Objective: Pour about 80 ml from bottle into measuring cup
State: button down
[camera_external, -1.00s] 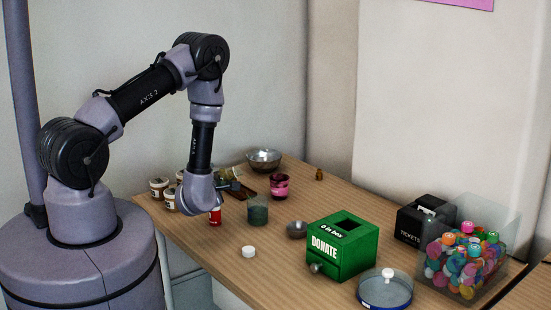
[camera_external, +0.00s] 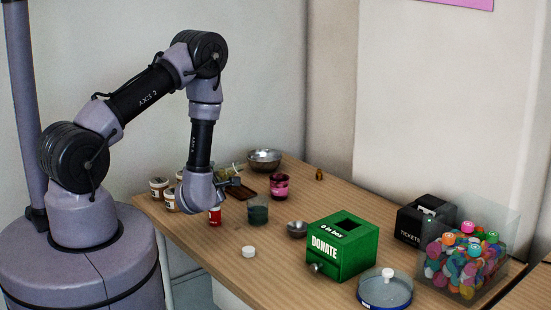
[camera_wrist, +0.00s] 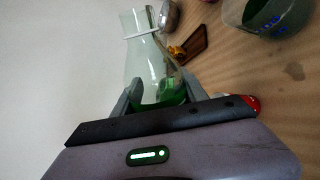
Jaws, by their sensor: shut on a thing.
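A clear glass bottle (camera_wrist: 148,62) with a pale band around its neck and green liquid low in its body is between my gripper's fingers in the wrist view. My gripper (camera_external: 229,185) is shut on it, above the table's left part. In the external view the bottle (camera_external: 230,169) is small and partly hidden by my gripper; it looks tilted, but the exact angle is unclear. The measuring cup (camera_external: 258,211), clear with a dark green tint, stands on the table right of and below my gripper. In the wrist view the cup (camera_wrist: 262,20) shows blue marks at upper right, apart from the bottle.
A pink cup (camera_external: 280,188), metal bowl (camera_external: 264,159) and small bowl (camera_external: 297,229) stand near the measuring cup. A red-topped item (camera_external: 215,216) and jars (camera_external: 159,187) are at left. A green donation box (camera_external: 344,249) stands right; a white cap (camera_external: 249,252) lies in front.

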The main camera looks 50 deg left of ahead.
dwell(0.8)
jog(key=r+n+t+b, duration=0.1)
jog(key=n+b, duration=0.2)
jog(key=w+r+n+t+b, duration=0.1)
jog(key=n+b, duration=0.2)
jog(key=n, duration=0.1)
jog(key=w+d+r+n+t+b, duration=0.1)
jog(key=n+b, duration=0.2)
jog(key=n, duration=0.1)
jog(key=shift+w+d+t, duration=0.1)
jog(key=shift+t, duration=0.2)
dwell(2.3)
